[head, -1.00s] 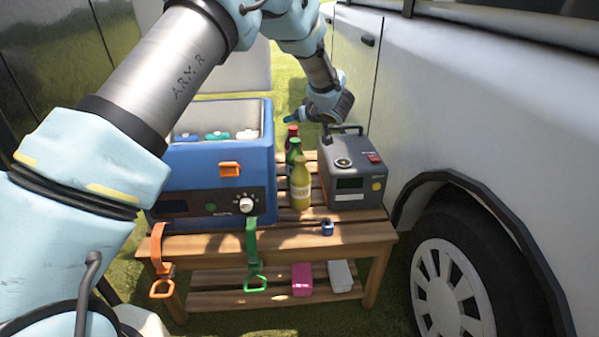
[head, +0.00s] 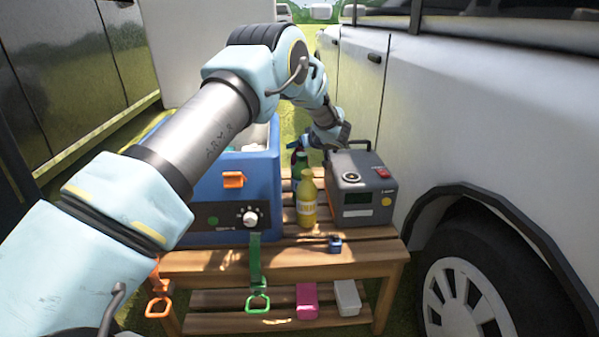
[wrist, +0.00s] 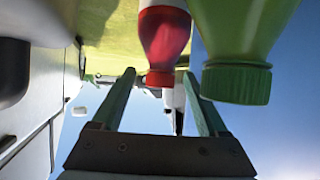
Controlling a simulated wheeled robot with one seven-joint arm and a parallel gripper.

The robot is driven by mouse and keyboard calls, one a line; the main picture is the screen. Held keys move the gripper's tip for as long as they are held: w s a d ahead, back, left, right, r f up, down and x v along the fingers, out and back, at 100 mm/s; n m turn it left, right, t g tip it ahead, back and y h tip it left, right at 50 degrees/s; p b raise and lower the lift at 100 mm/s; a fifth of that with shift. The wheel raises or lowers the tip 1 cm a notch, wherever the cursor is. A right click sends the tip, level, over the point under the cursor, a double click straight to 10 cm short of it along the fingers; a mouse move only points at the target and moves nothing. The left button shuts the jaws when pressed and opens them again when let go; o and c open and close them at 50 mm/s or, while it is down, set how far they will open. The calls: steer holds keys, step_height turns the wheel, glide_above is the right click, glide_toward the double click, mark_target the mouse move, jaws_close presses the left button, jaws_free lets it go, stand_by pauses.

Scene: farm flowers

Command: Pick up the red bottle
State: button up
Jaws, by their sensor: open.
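The red bottle (wrist: 165,40) shows in the wrist view with its red cap pointing down in the picture. The cap lies between the tips of my gripper's two green fingers (wrist: 158,73), which are apart; I cannot tell whether they touch it. A green bottle (wrist: 240,45) stands close beside it, just right of the fingers. In the head view my gripper (head: 309,139) is low at the back of the bottle group. There the red bottle is mostly hidden behind the green bottle (head: 299,164) and my gripper. A yellow bottle (head: 307,202) stands in front.
A blue cooler (head: 205,199) stands left of the bottles and a grey power box (head: 362,190) right. All are on a wooden bench (head: 290,262). A small blue item (head: 335,244) lies near its front edge. A white vehicle (head: 480,120) closes the right side.

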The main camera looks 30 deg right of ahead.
steer(key=shift+w+f, duration=0.25)
steer(key=shift+w, duration=0.25)
jaws_close()
steer(key=shift+r, duration=0.1)
stand_by(1.0)
